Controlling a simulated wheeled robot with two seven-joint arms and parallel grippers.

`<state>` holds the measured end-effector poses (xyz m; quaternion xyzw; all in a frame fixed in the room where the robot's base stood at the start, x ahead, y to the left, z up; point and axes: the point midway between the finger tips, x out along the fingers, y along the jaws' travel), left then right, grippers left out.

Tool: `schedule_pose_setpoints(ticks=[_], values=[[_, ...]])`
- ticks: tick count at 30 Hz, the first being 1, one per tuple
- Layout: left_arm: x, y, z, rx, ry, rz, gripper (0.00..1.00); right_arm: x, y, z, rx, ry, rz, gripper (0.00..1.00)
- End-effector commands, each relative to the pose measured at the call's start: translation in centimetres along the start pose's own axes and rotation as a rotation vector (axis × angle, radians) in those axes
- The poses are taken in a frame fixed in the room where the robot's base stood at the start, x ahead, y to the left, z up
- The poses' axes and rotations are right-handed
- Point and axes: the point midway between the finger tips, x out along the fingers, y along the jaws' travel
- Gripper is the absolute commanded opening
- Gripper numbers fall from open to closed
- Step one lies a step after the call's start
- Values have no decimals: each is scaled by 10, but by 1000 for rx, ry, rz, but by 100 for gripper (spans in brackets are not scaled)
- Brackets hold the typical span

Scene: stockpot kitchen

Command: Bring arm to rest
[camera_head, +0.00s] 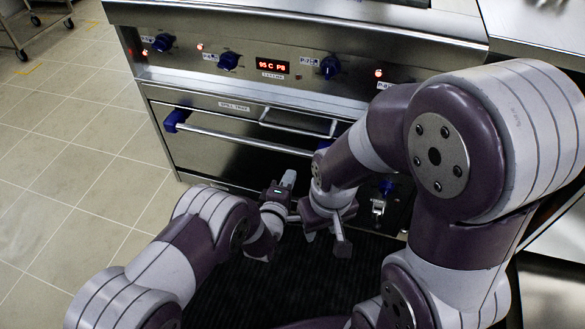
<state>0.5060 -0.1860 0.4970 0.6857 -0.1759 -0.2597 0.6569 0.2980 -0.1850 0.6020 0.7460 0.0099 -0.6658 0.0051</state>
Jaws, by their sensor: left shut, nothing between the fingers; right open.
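My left arm (180,255) comes in from the lower left and bends toward the stove front. Its gripper (288,181) is shut and empty, in front of the lower oven panel. My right arm (450,140) comes in from the right, large and close to the camera, and bends down to the middle. Its gripper (326,241) is open and empty, pointing down over the dark mat (290,285). The two grippers are close together; I cannot tell whether they touch.
An oven handle (245,140) sticks out near my grippers. A steel counter (535,30) is at the right. The tiled floor (75,150) at left is clear; a cart (35,25) stands far left.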

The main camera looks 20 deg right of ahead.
Motion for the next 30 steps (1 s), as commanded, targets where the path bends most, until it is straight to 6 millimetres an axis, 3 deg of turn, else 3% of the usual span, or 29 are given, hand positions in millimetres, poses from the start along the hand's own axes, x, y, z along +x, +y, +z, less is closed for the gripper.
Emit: schedule_pose_setpoints(ticks=[1, 6, 14, 16, 18, 20, 22, 25, 30], values=[[-11, 6, 0, 0, -1, -1, 0, -10, 0, -1, 0, 0, 0, 43], [-42, 6, 0, 0, -1, -3, 0, -21, 0, -2, 0, 1, 0, 43], [-56, 4, 0, 14, -1, -1, 0, -23, 0, -3, 0, 0, 0, 43], [-56, -7, 1, 104, -5, -50, 0, -23, 0, -2, 0, 0, 0, 43], [-68, -46, 1, 280, -42, -230, 0, -23, 0, -2, 0, 0, 0, 43], [-95, -84, 2, 490, -138, -464, 0, -23, 0, -3, 0, 0, 0, 43], [-136, -94, -18, 739, -303, -740, 0, -23, 0, -3, 0, 0, 0, 43], [-210, -66, -62, 944, -570, -1034, 0, -23, 0, -3, 0, 0, 0, 43], [-314, -6, -107, 988, -845, -1230, 0, -23, 0, -3, 0, 0, 0, 43]])
